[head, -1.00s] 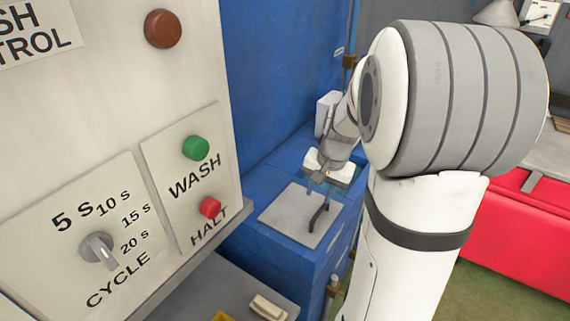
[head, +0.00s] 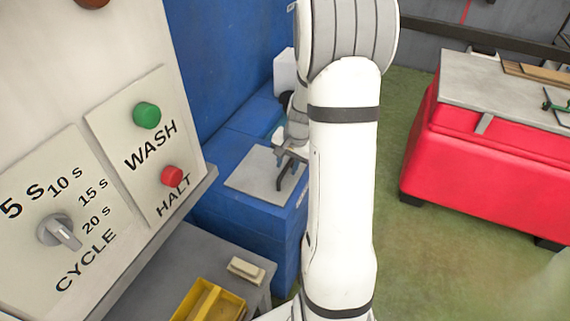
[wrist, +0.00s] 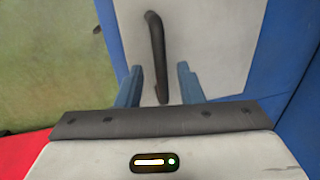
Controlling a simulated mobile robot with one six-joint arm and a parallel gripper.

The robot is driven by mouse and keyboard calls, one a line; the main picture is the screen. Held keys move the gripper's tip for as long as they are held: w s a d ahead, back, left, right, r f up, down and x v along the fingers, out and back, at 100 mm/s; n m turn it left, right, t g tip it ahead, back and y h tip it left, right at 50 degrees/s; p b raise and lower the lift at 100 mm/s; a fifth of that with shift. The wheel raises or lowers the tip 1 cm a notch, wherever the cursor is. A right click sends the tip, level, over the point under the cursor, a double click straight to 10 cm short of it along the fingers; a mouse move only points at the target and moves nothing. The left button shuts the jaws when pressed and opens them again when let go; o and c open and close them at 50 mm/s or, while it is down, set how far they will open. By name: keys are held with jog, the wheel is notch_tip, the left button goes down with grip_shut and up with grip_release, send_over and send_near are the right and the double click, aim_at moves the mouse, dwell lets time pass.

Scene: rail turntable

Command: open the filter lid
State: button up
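The filter lid (head: 252,174) is a flat light-grey plate lying on top of a blue cabinet, apparently closed. A dark bent handle (head: 288,178) stands at its right side. In the wrist view the lid (wrist: 208,40) fills the middle, with the handle (wrist: 157,48) running lengthwise across it. My gripper (wrist: 158,78) is open; its two blue fingers lie either side of the handle's near end, with gaps on both sides. In the head view my gripper (head: 284,154) is at the handle's far end, partly hidden by my arm. I cannot tell whether it touches the handle.
A wash control panel (head: 115,150) with knob and buttons stands at the left. Below it a grey bench (head: 190,255) carries a yellow tray (head: 212,300) and a small cream block (head: 246,269). A red cabinet (head: 470,165) stands right, with free green floor (head: 400,260) between.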

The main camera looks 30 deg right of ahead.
grip_shut()
dwell(0.3)
